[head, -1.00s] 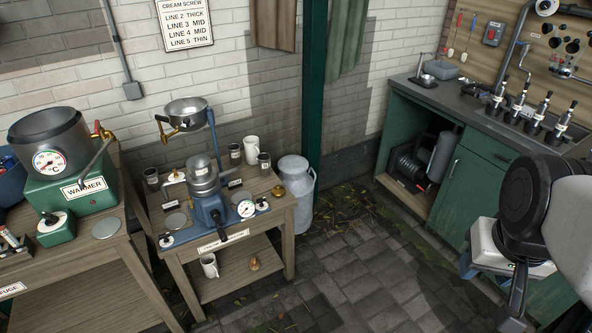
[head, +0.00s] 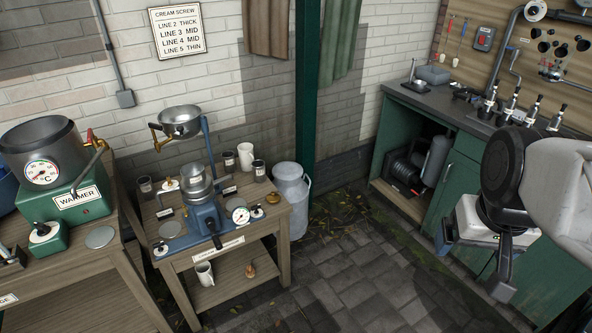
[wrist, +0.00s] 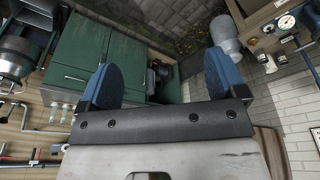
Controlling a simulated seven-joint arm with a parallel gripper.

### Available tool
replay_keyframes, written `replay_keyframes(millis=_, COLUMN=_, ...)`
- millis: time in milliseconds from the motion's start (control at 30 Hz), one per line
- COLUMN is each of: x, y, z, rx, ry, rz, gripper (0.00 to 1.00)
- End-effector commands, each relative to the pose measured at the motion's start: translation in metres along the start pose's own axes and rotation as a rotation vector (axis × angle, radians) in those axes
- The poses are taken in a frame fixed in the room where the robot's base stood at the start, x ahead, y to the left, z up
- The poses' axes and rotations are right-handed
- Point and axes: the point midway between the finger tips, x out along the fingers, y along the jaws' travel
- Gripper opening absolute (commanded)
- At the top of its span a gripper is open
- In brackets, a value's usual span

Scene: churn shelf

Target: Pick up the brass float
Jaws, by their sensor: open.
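A small rounded brass piece with a knob, which looks like the brass float (head: 272,197), sits on the top of the middle wooden stand (head: 262,224), near its right corner. It is right of the dial gauge on the blue-based separator (head: 205,213). My gripper is at the right of the head view, far from the brass piece and in front of the green cabinet. In the wrist view my gripper (wrist: 158,82) has its two blue fingertips wide apart with nothing between them.
A brown-orange object (head: 250,271) and a white mug (head: 204,273) are on the stand's lower shelf. Jars and a white jug (head: 246,157) stand behind the separator. A metal milk can (head: 291,200) stands right of the stand. The paved floor (head: 350,270) is mostly clear.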

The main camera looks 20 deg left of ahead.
Motion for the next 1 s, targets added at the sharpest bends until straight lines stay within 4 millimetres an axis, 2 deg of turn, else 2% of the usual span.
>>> replay_keyframes(millis=500, x=0.009, y=-0.031, z=-0.114, rx=-0.183, ry=-0.032, rz=-0.019, gripper=0.9)
replay_keyframes(millis=1000, x=0.043, y=-0.079, z=-0.22, rx=-0.362, ry=-0.06, rz=-0.039, gripper=0.9)
